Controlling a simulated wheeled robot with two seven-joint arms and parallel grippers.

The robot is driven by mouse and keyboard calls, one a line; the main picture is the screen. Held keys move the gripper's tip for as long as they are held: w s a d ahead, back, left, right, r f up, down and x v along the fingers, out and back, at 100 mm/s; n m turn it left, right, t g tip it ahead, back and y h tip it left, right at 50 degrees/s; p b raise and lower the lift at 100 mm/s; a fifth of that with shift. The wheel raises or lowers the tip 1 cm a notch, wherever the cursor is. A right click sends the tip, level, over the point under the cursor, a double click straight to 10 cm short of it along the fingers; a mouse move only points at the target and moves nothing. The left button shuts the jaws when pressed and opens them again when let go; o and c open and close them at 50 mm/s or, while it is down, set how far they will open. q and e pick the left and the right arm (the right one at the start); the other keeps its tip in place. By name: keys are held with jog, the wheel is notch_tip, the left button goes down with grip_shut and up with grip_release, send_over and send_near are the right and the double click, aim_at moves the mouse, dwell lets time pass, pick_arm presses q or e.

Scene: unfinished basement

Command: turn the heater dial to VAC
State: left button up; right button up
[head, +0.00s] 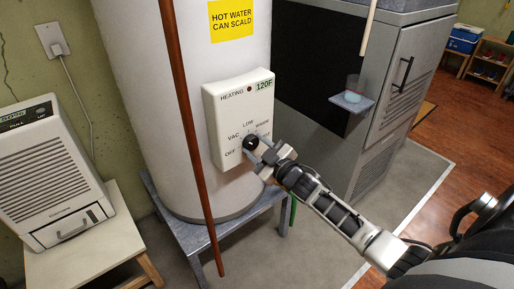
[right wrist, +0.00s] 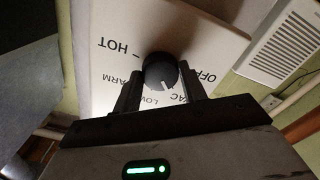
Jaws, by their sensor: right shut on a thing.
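The heater control box (head: 238,112) is a white panel on the tank, reading HEATING and 120F. Its black round dial (head: 250,142) has OFF, VAC, LOW, WARM and a partly hidden label around it. My right gripper (head: 258,151) is shut on the dial, coming from the lower right. In the right wrist view the dial (right wrist: 161,70) sits between my two fingers (right wrist: 160,84), with the panel lettering upside down. Its white pointer mark points between LOW and VAC. My fingers partly cover WARM and VAC there. My left gripper is not in view.
The white tank (head: 120,60) stands on a grey metal stand (head: 225,229). A brown pole (head: 190,130) slants in front of it. A dehumidifier (head: 52,170) stands on a small table at left. A grey cabinet (head: 395,90) with a small shelf (head: 352,101) stands at right.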

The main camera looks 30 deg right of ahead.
jog(key=shift+n, duration=0.6)
jog(key=o, duration=1)
jog(key=shift+c, duration=0.2)
jog(key=s+d, duration=0.1)
jog(key=s, duration=1.5)
jog(key=shift+d, duration=0.15)
